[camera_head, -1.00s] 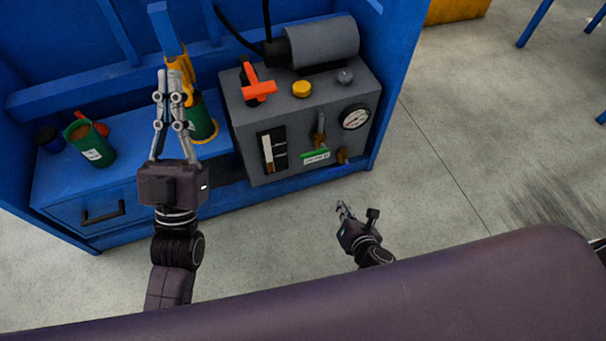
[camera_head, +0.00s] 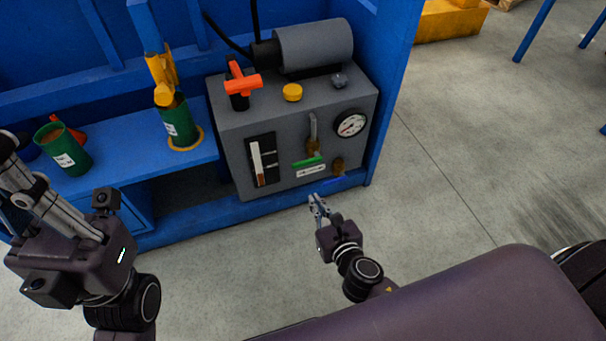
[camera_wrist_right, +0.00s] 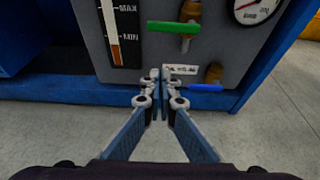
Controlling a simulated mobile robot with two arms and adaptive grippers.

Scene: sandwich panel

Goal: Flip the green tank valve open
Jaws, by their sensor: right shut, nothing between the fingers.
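The green tank valve handle (camera_head: 309,161) is a flat lever on the front of the grey tank unit (camera_head: 225,160). It lies about level, under a brass fitting (camera_head: 313,147). In the right wrist view the green handle (camera_wrist_right: 174,27) is above and a little beyond my fingertips. My right gripper (camera_head: 316,203) is shut and empty, in front of and below the handle and apart from it; it also shows in the right wrist view (camera_wrist_right: 159,80). My left gripper is at the left edge, its fingertips cut off or hidden.
A blue lever (camera_head: 333,182) sits lower right of the green one, near a white label (camera_head: 310,170). A gauge (camera_head: 350,123), a level strip (camera_head: 262,160), an orange handle (camera_head: 243,82) and a yellow cap (camera_head: 292,92) are on the unit. Green cups (camera_head: 62,150) stand left.

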